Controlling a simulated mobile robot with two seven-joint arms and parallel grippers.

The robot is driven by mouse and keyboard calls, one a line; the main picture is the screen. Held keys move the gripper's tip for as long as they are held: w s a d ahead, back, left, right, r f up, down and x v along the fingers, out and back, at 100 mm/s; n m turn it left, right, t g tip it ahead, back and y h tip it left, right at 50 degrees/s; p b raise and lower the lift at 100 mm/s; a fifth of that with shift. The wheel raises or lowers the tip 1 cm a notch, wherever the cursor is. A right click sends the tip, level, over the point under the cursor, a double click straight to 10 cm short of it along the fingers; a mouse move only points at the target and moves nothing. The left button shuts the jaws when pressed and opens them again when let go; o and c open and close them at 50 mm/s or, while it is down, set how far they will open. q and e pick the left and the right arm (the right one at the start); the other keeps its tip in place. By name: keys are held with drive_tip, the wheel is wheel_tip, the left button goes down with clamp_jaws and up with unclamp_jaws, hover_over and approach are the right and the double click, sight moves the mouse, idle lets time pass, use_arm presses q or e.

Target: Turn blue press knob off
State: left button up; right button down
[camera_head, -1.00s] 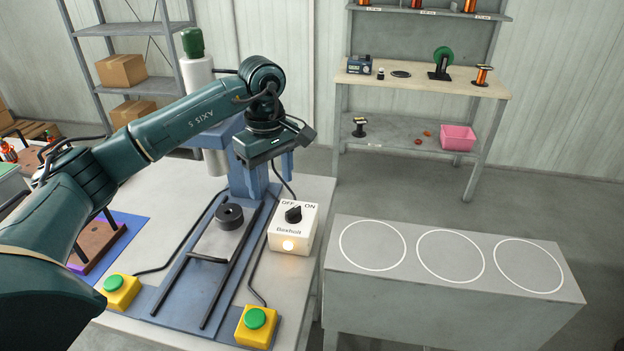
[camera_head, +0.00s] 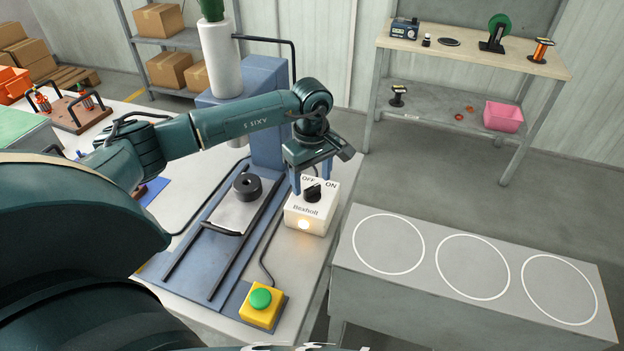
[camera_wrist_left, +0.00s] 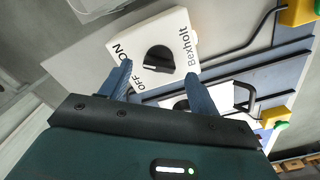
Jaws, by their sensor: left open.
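The press's knob (camera_head: 313,192) is black and sits on a white control box (camera_head: 308,216) marked OFF, ON and Bexholt. A lamp (camera_head: 304,224) on the box's front glows. The knob also shows in the left wrist view (camera_wrist_left: 159,59); which mark it points at is hard to tell. My left gripper (camera_head: 311,182) is open just above the box, its blue fingers on either side of the knob, with no clear contact. In the left wrist view, its fingertips (camera_wrist_left: 158,72) are spread wide near the knob. The blue press (camera_head: 268,115) stands behind. My right gripper is not in view.
A yellow box with a green button (camera_head: 261,300) sits at the press base's front corner. A grey bench (camera_head: 400,290) with white circles stands at right. A shelf table (camera_head: 470,60) stands behind.

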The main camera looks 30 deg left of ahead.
use_arm(q)
drive_tip(key=shift+f, duration=1.05)
drive_tip(key=c, duration=1)
